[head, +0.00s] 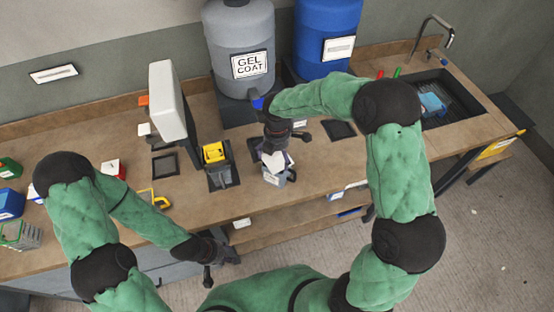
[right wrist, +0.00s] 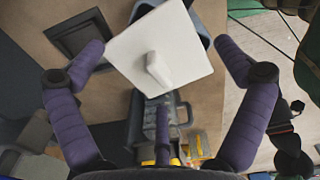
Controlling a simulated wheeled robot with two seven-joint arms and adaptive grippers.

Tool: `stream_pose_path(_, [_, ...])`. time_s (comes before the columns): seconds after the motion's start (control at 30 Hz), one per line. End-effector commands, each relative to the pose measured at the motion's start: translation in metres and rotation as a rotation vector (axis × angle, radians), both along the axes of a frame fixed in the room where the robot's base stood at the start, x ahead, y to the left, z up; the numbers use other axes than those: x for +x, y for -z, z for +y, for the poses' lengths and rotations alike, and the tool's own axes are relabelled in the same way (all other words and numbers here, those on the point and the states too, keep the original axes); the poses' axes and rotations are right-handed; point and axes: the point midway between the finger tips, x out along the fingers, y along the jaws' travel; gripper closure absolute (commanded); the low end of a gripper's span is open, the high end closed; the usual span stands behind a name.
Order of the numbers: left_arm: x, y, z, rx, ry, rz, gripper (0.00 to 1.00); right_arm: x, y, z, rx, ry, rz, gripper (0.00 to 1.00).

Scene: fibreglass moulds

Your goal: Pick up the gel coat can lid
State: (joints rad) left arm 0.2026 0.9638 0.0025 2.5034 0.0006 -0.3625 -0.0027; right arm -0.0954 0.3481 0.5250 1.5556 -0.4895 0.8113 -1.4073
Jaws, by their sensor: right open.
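A white square lid with a raised knob (right wrist: 157,68) fills the middle of the right wrist view. A grey-blue can (right wrist: 200,22) shows beneath its far edge; how the lid sits on the can is hard to tell. In the head view the can (head: 279,180) stands near the bench's front edge, with the pale lid (head: 281,161) at its top. My right gripper (right wrist: 160,68) is open, with one finger on each side of the lid and apart from it. My left gripper (head: 220,268) is off the bench's front edge, fingers apart and empty.
A dark grey holder with a yellow item (head: 214,153) stands left of the can. A white upright panel (head: 168,100) rises behind it. The grey gel coat drum (head: 240,48) and blue drum (head: 327,35) stand behind. A sink (head: 440,98) is at the right.

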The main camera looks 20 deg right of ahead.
Motion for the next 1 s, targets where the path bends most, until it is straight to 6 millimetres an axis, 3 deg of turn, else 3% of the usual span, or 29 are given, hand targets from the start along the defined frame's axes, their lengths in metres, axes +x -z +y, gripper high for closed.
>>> stream_pose_path(0.33, [0.0001,0.0005,0.0000,0.000,0.000,0.000,0.61,0.0004,0.0076,-0.0003,-0.001,0.000,-0.001,0.00])
stream_pose_path(0.5, [0.0001,0.0005,0.0000,0.000,0.000,0.000,0.61,0.0004,0.0076,-0.0002,0.000,0.000,-0.001,0.47])
stream_pose_path(0.7, [0.0001,0.0008,0.0001,0.000,0.000,0.000,0.61,-0.0009,0.0096,0.0002,0.000,-0.001,0.002,0.83])
stream_pose_path(1.0, [0.0001,0.0011,0.0001,0.000,0.000,0.000,0.61,-0.0031,0.0129,0.0005,0.000,-0.003,0.008,0.87])
